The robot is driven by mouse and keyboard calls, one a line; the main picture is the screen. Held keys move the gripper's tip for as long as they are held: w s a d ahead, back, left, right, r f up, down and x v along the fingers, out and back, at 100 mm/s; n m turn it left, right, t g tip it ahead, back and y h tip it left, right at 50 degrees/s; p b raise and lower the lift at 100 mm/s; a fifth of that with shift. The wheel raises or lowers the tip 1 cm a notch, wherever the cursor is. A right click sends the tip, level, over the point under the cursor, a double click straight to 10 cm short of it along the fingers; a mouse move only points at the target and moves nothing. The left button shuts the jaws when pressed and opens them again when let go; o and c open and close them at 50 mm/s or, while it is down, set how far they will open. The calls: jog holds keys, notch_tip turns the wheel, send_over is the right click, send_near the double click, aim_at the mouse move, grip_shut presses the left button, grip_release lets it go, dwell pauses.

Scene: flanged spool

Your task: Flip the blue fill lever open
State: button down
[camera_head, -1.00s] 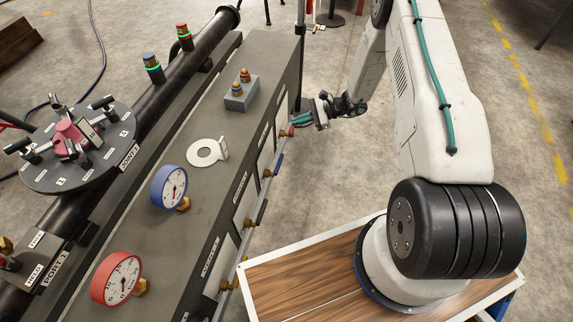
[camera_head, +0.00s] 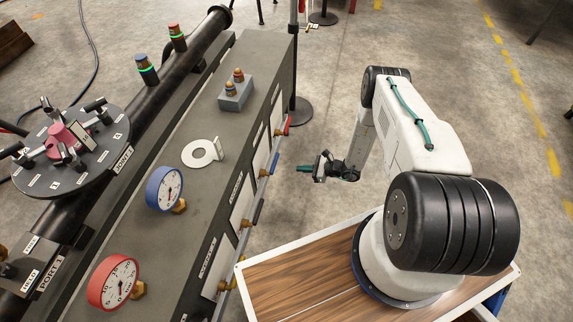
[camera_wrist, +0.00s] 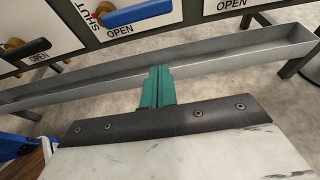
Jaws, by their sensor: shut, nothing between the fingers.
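The blue fill lever (camera_head: 272,161) sits on the side face of the grey bench. In the wrist view its blue handle (camera_wrist: 140,14) lies lengthwise along the white plate, just above the word OPEN, with the word SHUT at its left end. My gripper (camera_head: 304,169) has teal fingers and is right of the lever, clear of the bench face by a gap. In the wrist view the fingers (camera_wrist: 160,73) are together and empty, pointing toward the panel, below the blue handle and apart from it.
A grey trough (camera_wrist: 220,60) runs below the plates, across the area in front of my fingers. A red lever (camera_head: 286,126) and a black lever (camera_head: 258,212) flank the blue one. A dark stand (camera_head: 297,105) rises past the bench's far end.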

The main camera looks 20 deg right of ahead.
jog(key=x, duration=1)
notch_tip(320, 180, up, 4)
jog(key=shift+s+r, duration=0.1)
jog(key=shift+d, duration=0.1)
